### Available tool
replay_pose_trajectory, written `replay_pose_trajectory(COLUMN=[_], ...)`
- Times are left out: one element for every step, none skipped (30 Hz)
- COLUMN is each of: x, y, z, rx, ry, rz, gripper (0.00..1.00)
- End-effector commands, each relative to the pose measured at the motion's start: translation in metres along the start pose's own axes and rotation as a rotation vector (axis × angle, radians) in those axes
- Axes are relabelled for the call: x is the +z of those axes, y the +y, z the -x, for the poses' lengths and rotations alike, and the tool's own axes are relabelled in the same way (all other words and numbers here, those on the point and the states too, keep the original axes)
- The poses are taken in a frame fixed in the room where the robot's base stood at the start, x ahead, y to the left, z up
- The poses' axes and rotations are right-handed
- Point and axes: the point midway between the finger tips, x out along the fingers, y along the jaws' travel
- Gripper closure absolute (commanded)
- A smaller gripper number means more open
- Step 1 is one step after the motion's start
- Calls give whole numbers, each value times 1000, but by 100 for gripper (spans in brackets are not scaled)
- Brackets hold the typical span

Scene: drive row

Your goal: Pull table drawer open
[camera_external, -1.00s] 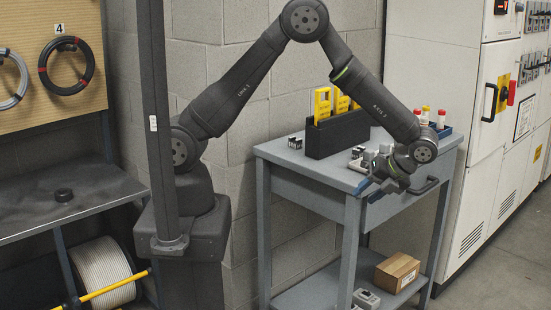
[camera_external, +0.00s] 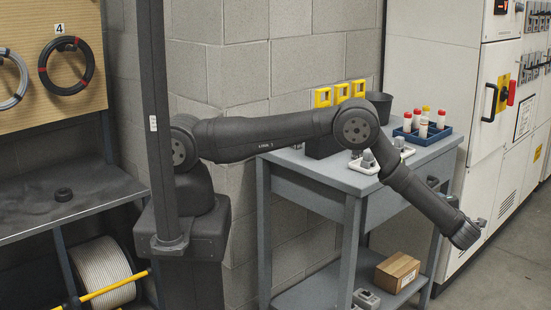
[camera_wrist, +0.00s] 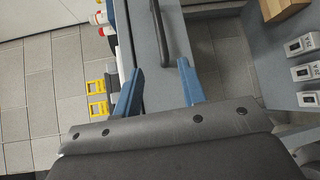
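The grey-blue table (camera_external: 310,180) stands right of my base. Its drawer front (camera_external: 385,205) is on the right side, partly behind my arm, and looks closed where it shows. It also shows in the wrist view (camera_wrist: 146,55). The dark bar handle (camera_wrist: 159,30) runs lengthwise there, its near end between and ahead of my blue fingertips. My gripper (camera_wrist: 161,68) is open, its fingers apart on either side of the handle's line, gripping nothing. Whether they touch the handle cannot be told. In the external view my gripper (camera_external: 476,228) is low in front of the drawer side, its fingers mostly hidden.
A cardboard box (camera_external: 397,271) sits on the lower shelf. White cabinets (camera_external: 430,60) stand behind at right.

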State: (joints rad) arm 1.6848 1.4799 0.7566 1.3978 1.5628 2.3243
Motion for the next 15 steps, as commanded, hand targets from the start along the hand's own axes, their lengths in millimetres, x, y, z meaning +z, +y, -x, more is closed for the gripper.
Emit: replay_pose_trajectory(x=[0,-1,-1,-1,-1,-1,-2,-2,-2,-2,-2,-2,-2,-2,-2], y=[0,0,0,0,0,0,0,0,0,0,0,0,0,0,0], z=[-7,-12,-18,-24,-31,-39,-46,-53,-61,-68,-75,-83,-90,-97,-105], rx=[0,0,0,-1,-1,-1,0,-1,-2,-1,-1,-1,-2,-2,-2], ry=[3,4,5,5,6,5,6,6,6,6,6,5,6,7,6], rz=[1,1,1,1,1,2,2,2,2,3,3,3,3,3,3], gripper=[62,62,62,62,62,62,62,62,62,62,62,62,62,62,62])
